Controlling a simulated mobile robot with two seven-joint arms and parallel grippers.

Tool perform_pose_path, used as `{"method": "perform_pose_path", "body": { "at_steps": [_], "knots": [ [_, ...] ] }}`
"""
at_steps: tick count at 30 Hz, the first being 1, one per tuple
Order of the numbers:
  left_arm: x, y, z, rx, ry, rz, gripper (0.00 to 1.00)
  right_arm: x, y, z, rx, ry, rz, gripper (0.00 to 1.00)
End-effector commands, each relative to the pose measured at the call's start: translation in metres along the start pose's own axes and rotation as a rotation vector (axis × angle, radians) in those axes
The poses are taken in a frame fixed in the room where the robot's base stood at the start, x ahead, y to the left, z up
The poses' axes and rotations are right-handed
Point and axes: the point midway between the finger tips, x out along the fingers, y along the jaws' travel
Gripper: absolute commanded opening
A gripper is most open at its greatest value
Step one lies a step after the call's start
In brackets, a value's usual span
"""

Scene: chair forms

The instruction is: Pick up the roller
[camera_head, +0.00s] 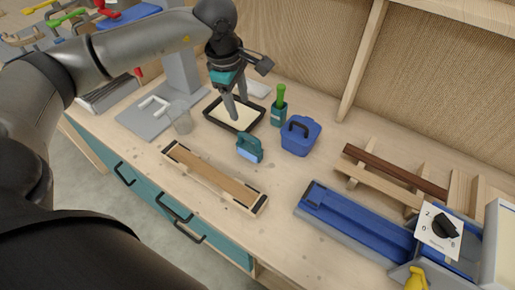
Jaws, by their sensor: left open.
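A black tray (211,113) with a cream-coloured inside stands on the workbench near the back wall. My left gripper (238,108) points down over this tray, with its two fingers apart and nothing clearly seen between them. I cannot make out a roller for sure; the gripper hides part of the tray. A white bent bar (153,104) lies on a grey plate to the left. My right gripper is not in view.
Close right of the tray stand a green-handled brush in a teal holder (279,112), a blue lidded box (301,137) and a small teal container (249,148). A clear cup (181,118) is left. A long wooden box (214,178) lies in front.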

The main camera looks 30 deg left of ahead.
Motion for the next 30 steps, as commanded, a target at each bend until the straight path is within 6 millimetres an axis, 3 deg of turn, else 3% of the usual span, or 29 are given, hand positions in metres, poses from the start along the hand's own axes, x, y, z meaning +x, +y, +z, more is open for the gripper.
{"method": "perform_pose_path", "body": {
  "at_steps": [8,21,30],
  "knots": [
    [0.005,0.002,-0.004,0.170,0.002,0.010,0.57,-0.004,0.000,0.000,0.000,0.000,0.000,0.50],
    [0.087,0.002,-0.003,0.171,0.000,0.009,0.57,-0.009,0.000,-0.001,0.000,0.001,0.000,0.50],
    [0.108,0.001,-0.003,0.172,0.001,0.009,0.57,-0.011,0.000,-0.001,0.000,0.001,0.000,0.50]
  ]
}}
